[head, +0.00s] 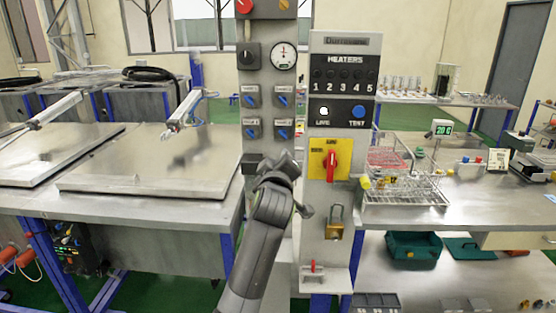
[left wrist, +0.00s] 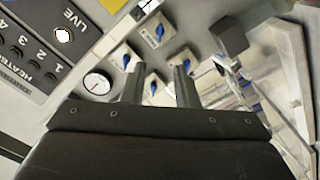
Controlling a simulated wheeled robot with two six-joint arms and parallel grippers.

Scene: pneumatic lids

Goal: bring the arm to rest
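My left arm rises from the bottom middle of the head view, with its gripper end (head: 280,168) in front of the grey control panel (head: 268,142). The fingers are hard to make out there. In the left wrist view the left gripper (left wrist: 159,75) has two dark fingers set apart, with nothing seen between them but the panel behind. Beyond the fingers are several blue-handled valves (left wrist: 153,87) on the panel, which also show in the head view (head: 251,101). Whether the gripper touches the panel cannot be told. My right gripper is in neither view.
Two flat metal lids (head: 150,165) lie on the bench at left, with pneumatic cylinders (head: 184,106) above. A heater panel (head: 342,90) with a red switch (head: 331,163) and a padlock (head: 335,222) stands right of the arm. A wire rack (head: 405,190) stands on the right bench.

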